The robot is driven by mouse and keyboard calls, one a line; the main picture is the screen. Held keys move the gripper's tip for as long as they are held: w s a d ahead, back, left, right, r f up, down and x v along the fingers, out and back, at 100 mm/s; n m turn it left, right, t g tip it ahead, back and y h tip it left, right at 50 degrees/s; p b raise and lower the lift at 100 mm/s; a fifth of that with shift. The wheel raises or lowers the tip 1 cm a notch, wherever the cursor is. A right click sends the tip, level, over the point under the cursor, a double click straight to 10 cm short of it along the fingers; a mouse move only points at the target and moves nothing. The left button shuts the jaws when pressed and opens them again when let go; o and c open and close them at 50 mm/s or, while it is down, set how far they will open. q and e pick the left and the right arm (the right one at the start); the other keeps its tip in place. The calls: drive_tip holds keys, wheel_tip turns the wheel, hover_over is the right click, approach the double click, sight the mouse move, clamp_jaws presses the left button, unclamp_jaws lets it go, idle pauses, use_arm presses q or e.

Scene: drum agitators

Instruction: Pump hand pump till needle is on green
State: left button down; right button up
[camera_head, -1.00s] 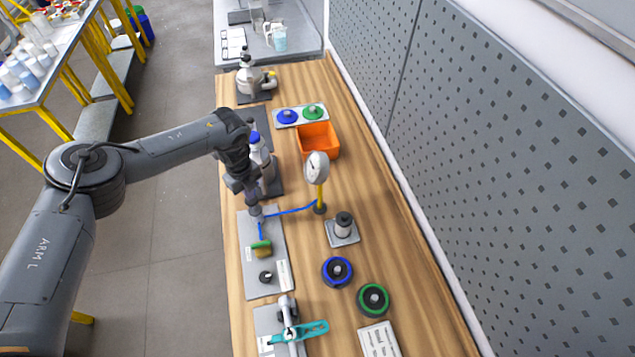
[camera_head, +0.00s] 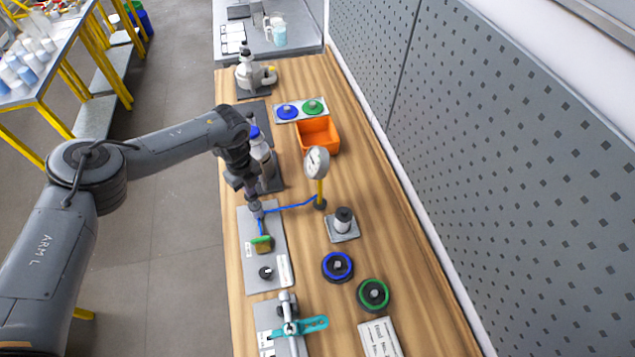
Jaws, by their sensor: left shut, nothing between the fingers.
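The hand pump (camera_head: 262,244) sits on a grey base plate (camera_head: 273,223) on the wooden bench, with a green and brownish part and a blue hose. The blue hose (camera_head: 290,208) runs from near my gripper to the pressure gauge. The gauge (camera_head: 317,160) has a round pale dial on a yellow post; its needle and green zone are too small to read. My left gripper (camera_head: 257,212) points down at the far end of the pump plate, shut, with nothing visibly held. It covers part of the pump there. My right gripper is not in view.
An orange bin (camera_head: 318,136) stands behind the gauge. A blue-capped bottle (camera_head: 261,150) stands close beside my left wrist. A grey block (camera_head: 343,222), a blue ring (camera_head: 338,266) and a green ring (camera_head: 373,294) lie to the right. A teal-handled valve (camera_head: 303,327) is at the front.

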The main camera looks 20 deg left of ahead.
use_arm(q)
drive_tip(key=shift+f+b, duration=1.3)
drive_tip(key=shift+f, duration=0.9)
drive_tip(key=shift+r+p, duration=1.2)
drive_tip(key=shift+r, duration=0.15)
drive_tip(key=shift+r+p, duration=1.3)
drive_tip(key=shift+r, duration=0.25)
drive_tip(key=shift+f, duration=0.15)
drive_tip(key=shift+f+b, duration=2.1)
drive_tip(key=shift+f, duration=0.7)
drive_tip(key=shift+r+p, duration=2.45)
drive_tip(key=shift+r, duration=0.45)
